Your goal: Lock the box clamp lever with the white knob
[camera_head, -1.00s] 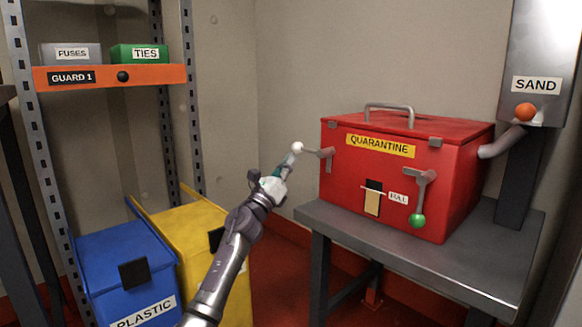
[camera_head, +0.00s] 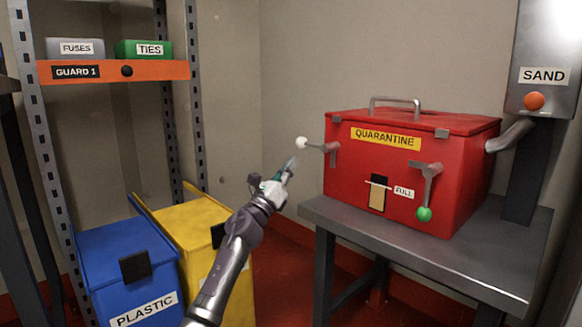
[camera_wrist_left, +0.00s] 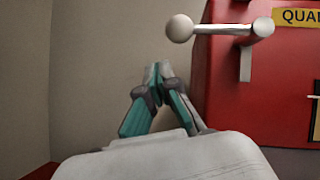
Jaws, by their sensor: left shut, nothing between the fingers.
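The red quarantine box (camera_head: 350,170) stands on a grey table. Its clamp lever with the white knob (camera_head: 301,143) is at the box's front left and sticks out sideways to the left. The knob also shows in the left wrist view (camera_wrist_left: 179,28), with its grey lever (camera_wrist_left: 235,29) running to the right. My left gripper (camera_head: 291,162) is shut and empty, just below and left of the knob, apart from it. In the left wrist view its closed fingertips (camera_wrist_left: 159,70) sit below the knob. My right gripper is not in view.
A second clamp lever with a green knob (camera_head: 424,214) hangs down on the box front. The grey table (camera_head: 470,255) bears the box. Blue (camera_head: 105,250) and yellow (camera_head: 185,235) bins stand at left below a shelf. A sand dispenser (camera_head: 545,60) is at right.

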